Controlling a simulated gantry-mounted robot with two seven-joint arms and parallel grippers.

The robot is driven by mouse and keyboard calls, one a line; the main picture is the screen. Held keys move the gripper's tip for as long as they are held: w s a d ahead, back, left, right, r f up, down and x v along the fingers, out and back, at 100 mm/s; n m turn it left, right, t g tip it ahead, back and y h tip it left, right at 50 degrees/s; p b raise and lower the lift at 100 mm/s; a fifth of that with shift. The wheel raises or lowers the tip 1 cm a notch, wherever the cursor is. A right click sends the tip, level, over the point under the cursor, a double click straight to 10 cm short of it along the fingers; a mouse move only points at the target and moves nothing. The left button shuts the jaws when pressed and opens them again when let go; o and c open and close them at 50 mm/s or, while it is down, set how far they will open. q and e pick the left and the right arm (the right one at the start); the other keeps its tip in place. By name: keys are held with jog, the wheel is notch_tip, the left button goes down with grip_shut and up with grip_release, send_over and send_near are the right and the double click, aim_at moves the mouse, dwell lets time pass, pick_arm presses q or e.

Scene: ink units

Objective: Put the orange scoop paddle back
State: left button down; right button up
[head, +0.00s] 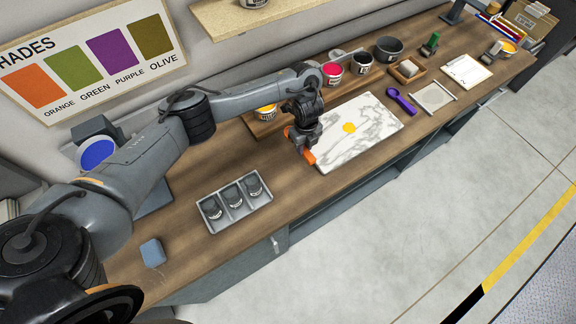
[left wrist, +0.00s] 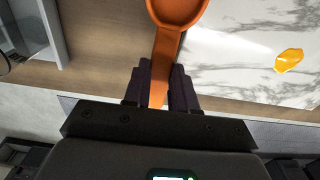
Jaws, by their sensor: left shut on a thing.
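My left gripper (head: 303,146) is shut on the handle of the orange scoop paddle (head: 309,157), at the left edge of the marble slab (head: 375,140). In the left wrist view, the gripper fingers (left wrist: 161,88) hold the scoop's handle, and its round orange bowl (left wrist: 179,10) points away, cut off by the top edge. The scoop overlaps the slab's edge in that view; I cannot tell whether it touches the slab or the table. A yellow blob (head: 349,127) lies on the slab. My right gripper is not in view.
A grey tray (head: 222,224) with dark jars stands left of the slab. A purple scoop (head: 401,100) and a framed screen (head: 434,97) lie to the right. A yellow pot (head: 265,111), a magenta pot (head: 332,74) and a grey bowl (head: 388,50) stand behind. A blue block (head: 152,252) lies front left.

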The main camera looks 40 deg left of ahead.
pick_arm(q)
jog(key=p, duration=0.2)
send_over(288, 173)
notch_tip(288, 173, down, 4)
jog(key=shift+f, duration=2.05)
jog(key=c, duration=0.9)
grip_release()
jog(key=shift+r, duration=0.1)
